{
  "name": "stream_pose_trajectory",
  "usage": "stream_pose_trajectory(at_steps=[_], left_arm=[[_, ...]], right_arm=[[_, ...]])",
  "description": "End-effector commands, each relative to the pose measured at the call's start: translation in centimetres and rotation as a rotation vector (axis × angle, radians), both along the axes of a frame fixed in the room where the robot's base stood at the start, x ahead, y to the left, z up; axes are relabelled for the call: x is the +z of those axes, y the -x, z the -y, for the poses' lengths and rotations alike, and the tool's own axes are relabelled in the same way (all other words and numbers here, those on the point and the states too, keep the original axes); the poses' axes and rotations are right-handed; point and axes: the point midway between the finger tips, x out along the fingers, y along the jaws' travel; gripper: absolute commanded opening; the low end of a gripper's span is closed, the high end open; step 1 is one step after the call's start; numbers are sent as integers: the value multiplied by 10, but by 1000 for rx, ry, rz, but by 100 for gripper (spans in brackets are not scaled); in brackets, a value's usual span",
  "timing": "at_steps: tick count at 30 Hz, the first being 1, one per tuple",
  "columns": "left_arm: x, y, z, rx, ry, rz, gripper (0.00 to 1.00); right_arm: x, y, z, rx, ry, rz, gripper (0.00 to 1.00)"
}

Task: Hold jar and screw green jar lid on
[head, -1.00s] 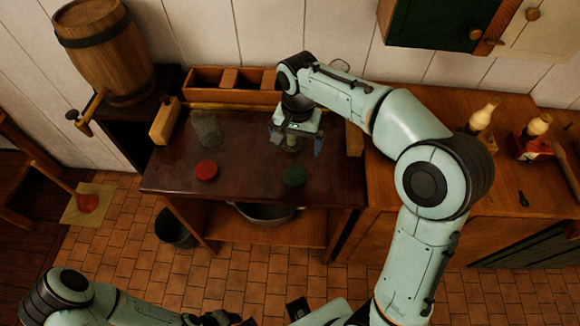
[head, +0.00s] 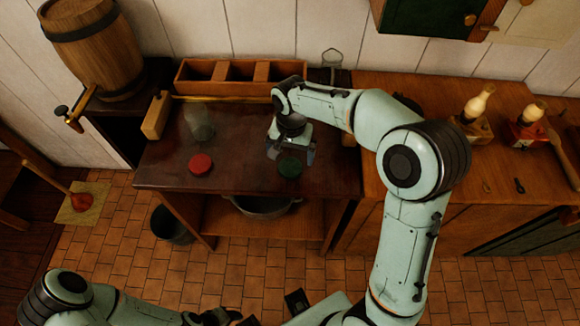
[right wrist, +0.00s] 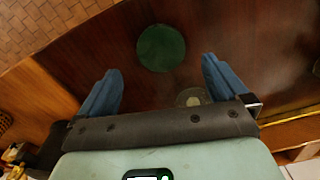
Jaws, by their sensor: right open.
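The green lid (head: 290,167) lies flat on the dark tabletop, near the front edge. My right gripper (head: 290,153) is open and empty, just behind and above the lid in the head view. In the right wrist view the green lid (right wrist: 161,48) shows ahead of the gap between the two blue fingers (right wrist: 162,85), apart from both. A clear glass jar (head: 198,122) stands at the table's left back. A small pale round thing (right wrist: 193,97) lies near the right finger in the wrist view; I cannot tell what it is.
A red lid (head: 200,164) lies left of the green one. A wooden box with compartments (head: 228,90) stands at the back, and a wooden block (head: 156,115) at the left edge. Lamps (head: 475,106) stand on the right counter. The table between the lids is clear.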

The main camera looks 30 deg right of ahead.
Motion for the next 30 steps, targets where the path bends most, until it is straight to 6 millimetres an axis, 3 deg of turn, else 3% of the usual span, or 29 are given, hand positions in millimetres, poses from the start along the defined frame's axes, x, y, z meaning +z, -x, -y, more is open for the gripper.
stream_pose_trajectory(at_steps=[7,17,28,29,30], left_arm=[[0,0,0,0,0,0,56],[-1,1,0,0,0,-1,56],[-1,1,0,0,0,-1,56],[-1,1,0,0,0,-1,56],[-1,1,0,0,0,-1,56]], right_arm=[[-5,0,0,0,0,-1,100],[-49,-2,-1,1,-1,-2,100],[-51,-2,-1,1,-1,1,100],[-51,-2,-1,0,-1,1,97],[-51,-2,-1,0,-1,1,84]])
